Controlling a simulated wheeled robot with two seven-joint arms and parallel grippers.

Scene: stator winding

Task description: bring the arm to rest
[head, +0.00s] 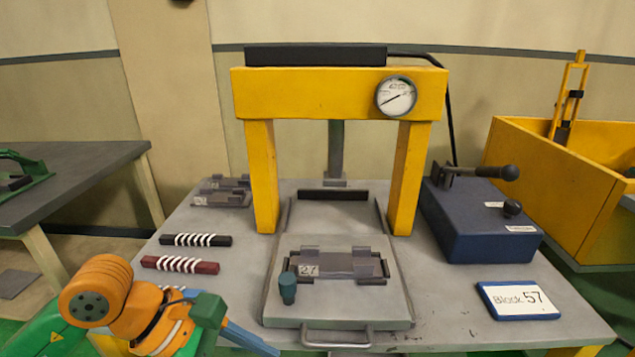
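My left arm (110,300), orange and green, comes in at the lower left, over the front left corner of the table. The end of my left gripper (245,339) shows as blue parts pointing down and right, cut by the picture's lower edge. Its fingertips are not clear, so I cannot tell whether it is open. Nothing held by it can be seen. My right arm and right gripper are not in view.
A yellow press (335,95) with a gauge stands over a grey sliding plate (370,305) carrying a fixture marked 27. Dark and red wound bars (180,264) lie at left. A blue box (485,225) with levers and a "Block 57" card (520,300) are at right.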

